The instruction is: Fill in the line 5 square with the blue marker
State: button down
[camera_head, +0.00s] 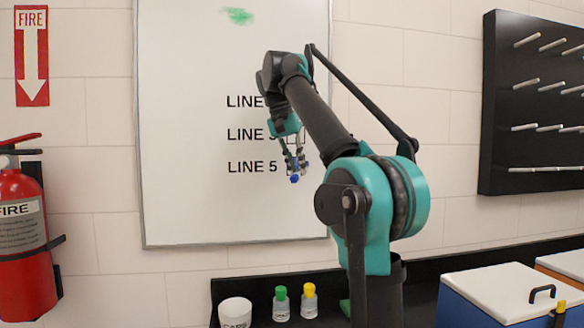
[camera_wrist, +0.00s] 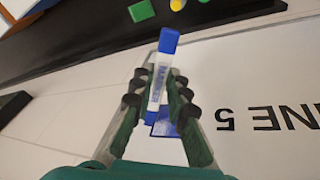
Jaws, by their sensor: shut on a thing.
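My gripper (camera_head: 296,162) is in front of the whiteboard (camera_head: 190,200), just right of the "LINE 5" label (camera_head: 252,167). It is shut on the blue marker (camera_head: 294,179), which has a white printed label. In the wrist view, the marker (camera_wrist: 158,80) is tilted between the fingers of my gripper (camera_wrist: 160,95). A blue patch (camera_wrist: 163,123) shows beside the marker's lower end, near the upside-down "LINE 5" label (camera_wrist: 265,118). The fingers partly hide this patch, so I cannot tell its full outline or whether the marker touches the board.
Below the board, a black ledge holds a white cup (camera_head: 235,312), a green-capped bottle (camera_head: 281,304) and a yellow-capped bottle (camera_head: 309,301). A black peg rack (camera_head: 500,110) hangs at right, above a white-lidded box (camera_head: 510,290). A fire extinguisher (camera_head: 22,240) hangs at left.

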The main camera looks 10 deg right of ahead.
jog(key=s, duration=0.6)
dwell(0.5)
jog(key=shift+s, duration=0.1)
jog(key=s, duration=0.2)
jog(key=shift+s, duration=0.4)
dwell(0.6)
jog(key=w+a+f, duration=0.2)
jog(key=w+a, duration=0.5)
jog(key=shift+w, duration=0.3)
dwell(0.4)
